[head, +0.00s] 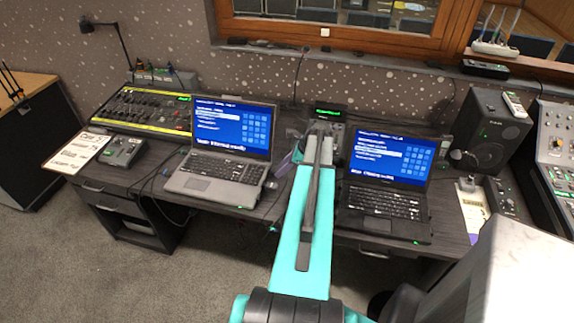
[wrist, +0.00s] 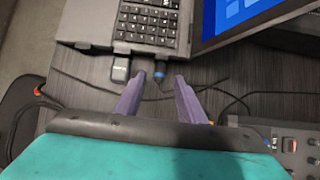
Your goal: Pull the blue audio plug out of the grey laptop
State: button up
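The grey laptop (head: 214,176) stands open on the left of the desk in the head view, with a blue screen. In the wrist view its keyboard side (wrist: 150,22) is at the top. The blue audio plug (wrist: 159,74) sticks out of the laptop's edge, with a dark body and a blue band. My gripper (wrist: 160,75) is open, its purple fingertips on either side of the plug, with gaps visible on both sides. In the head view my arm hides the plug and most of the gripper.
A dark USB stick (wrist: 120,69) sits in the same laptop edge, just left of the plug and close to my left finger. Thin black cables cross the desk (wrist: 75,78) under the fingers. A black laptop (head: 383,200) stands right of my arm.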

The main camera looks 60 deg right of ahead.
jog(key=shift+x, duration=1.35)
jog(key=c, duration=0.8)
grip_shut()
jog(key=shift+s, duration=0.3)
jog(key=shift+s+d, duration=0.2)
jog(key=shift+s, duration=0.5)
jog(key=shift+s+d, duration=0.25)
jog(key=shift+s, duration=0.4)
jog(key=shift+s+d, duration=0.2)
jog(key=shift+s, duration=0.5)
